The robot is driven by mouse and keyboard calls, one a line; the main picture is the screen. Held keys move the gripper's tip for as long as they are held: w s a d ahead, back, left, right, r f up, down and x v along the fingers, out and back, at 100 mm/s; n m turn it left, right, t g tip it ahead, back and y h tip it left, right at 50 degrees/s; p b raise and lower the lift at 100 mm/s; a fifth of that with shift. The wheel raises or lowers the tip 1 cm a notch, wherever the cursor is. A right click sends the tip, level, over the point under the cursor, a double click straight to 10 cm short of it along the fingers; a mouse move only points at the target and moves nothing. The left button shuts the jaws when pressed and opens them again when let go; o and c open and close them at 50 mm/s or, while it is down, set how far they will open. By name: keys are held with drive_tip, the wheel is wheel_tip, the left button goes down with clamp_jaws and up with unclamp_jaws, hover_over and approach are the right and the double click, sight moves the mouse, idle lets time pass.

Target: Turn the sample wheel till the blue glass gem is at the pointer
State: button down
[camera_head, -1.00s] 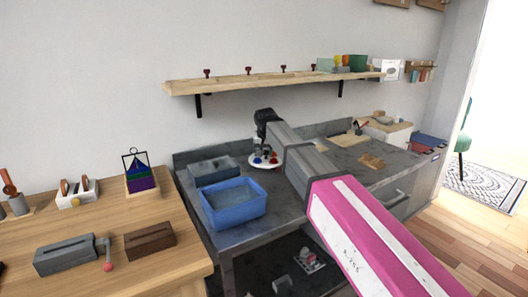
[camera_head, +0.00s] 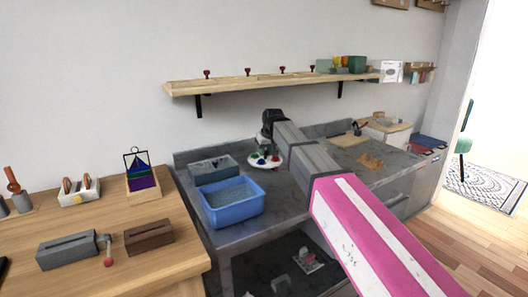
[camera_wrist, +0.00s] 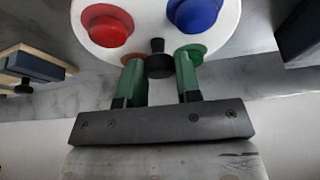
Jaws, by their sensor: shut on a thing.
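The white sample wheel (camera_wrist: 150,38) fills the upper part of the wrist view and also shows on the grey bench in the head view (camera_head: 252,161). It carries a red gem (camera_wrist: 107,25) at left, the blue glass gem (camera_wrist: 194,13) at right, and a green gem (camera_wrist: 197,52) and an orange-brown one (camera_wrist: 130,58) partly behind my fingers. My gripper (camera_wrist: 160,72) is shut on this knob, with a green finger at each side. I cannot make out the pointer.
A blue bin (camera_head: 232,213) and a grey slotted box (camera_head: 212,170) stand left of the wheel. A wooden shelf (camera_head: 270,84) runs along the wall above. A wooden board (camera_head: 348,140) lies right on the bench.

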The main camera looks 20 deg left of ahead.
drive_tip(key=shift+n+g+y, duration=0.3)
drive_tip(key=shift+n+g, duration=0.1)
drive_tip(key=shift+n, duration=0.95)
drive_tip(key=shift+n+g+y, duration=0.3)
drive_tip(key=shift+n+g, duration=0.1)
drive_tip(key=shift+n, duration=0.95)
drive_tip(key=shift+w+d+n+g, duration=0.15)
drive_tip(key=shift+n+g, duration=0.55)
drive_tip(key=shift+n, duration=1.7)
drive_tip(key=c, duration=0.8)
unclamp_jaws()
drive_tip(key=shift+v, duration=3.7)
